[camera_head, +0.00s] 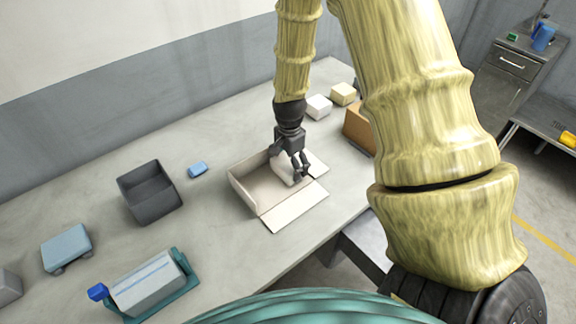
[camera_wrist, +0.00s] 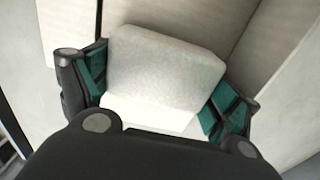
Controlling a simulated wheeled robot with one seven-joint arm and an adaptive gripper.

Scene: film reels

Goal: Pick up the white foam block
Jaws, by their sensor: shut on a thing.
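The white foam block (camera_wrist: 165,68) sits between the two fingers of my gripper (camera_wrist: 160,95) in the wrist view. The teal finger pads are at its left and right sides, and the gripper is shut on it. In the head view my gripper (camera_head: 297,172) points down into an open cardboard box (camera_head: 250,190), with the pale block (camera_head: 284,168) partly hidden behind the fingers. I cannot tell whether the block touches the box floor.
The box flaps (camera_head: 295,207) are folded outward. A dark grey bin (camera_head: 150,193) and a small blue block (camera_head: 198,169) lie left. A white block (camera_head: 319,106), a cream block (camera_head: 343,93) and an orange-brown box (camera_head: 357,128) stand behind and right.

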